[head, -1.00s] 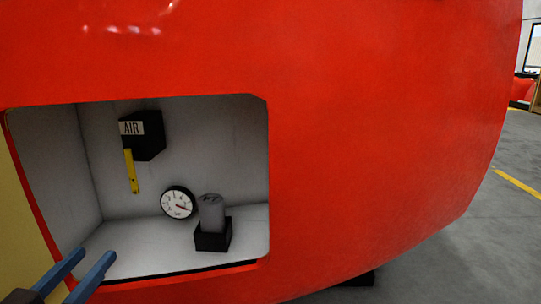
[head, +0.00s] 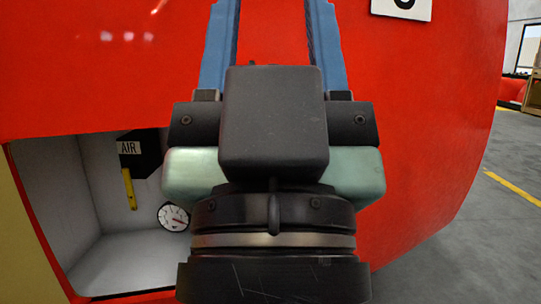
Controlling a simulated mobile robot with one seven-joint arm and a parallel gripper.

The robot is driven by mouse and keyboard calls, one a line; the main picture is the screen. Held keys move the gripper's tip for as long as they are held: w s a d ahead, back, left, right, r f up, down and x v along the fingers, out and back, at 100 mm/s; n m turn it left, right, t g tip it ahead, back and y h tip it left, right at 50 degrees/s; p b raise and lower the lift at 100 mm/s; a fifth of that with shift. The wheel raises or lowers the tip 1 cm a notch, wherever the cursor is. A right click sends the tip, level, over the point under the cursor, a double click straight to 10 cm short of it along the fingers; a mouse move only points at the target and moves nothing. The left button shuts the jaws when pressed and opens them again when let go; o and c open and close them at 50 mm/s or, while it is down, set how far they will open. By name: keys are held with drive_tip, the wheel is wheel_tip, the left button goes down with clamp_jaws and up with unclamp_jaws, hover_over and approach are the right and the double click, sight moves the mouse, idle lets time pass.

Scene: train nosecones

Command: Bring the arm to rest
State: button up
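In the compartment, a black box marked AIR (head: 140,155) has a yellow lever (head: 130,188) hanging down. A round gauge (head: 173,217) is partly covered. A white sign (head: 402,8) is on the shell. Grey floor (head: 470,240) is clear at right.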

wheel_tip(320, 180, up, 36)
drive_tip(key=p, duration=3.4)
drive_tip(key=shift+a, duration=0.15)
drive_tip(key=shift+w, duration=0.1)
